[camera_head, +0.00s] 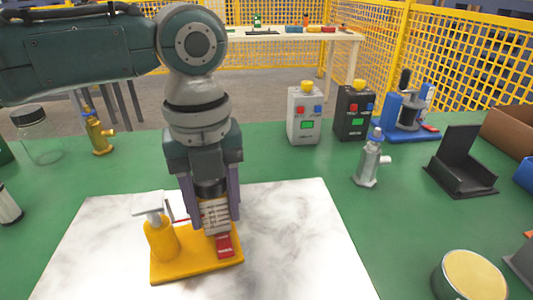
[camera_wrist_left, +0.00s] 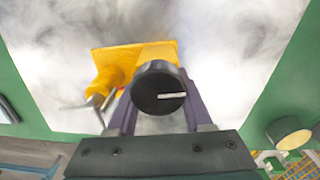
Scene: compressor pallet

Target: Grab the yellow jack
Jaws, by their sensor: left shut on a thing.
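In the left wrist view the jack's yellow base (camera_wrist_left: 115,58) shows beyond a round black knob (camera_wrist_left: 158,90) between the fingers. Some contact points are hidden. My right gripper is not in view.
A silver valve (camera_head: 369,163), grey control box (camera_head: 304,115) and black control box (camera_head: 353,112) stand behind right. A black holder (camera_head: 462,165) and round tin (camera_head: 468,277) are at the right. A brass valve (camera_head: 98,135) and glass jar (camera_head: 38,140) stand left. The board's right side is clear.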

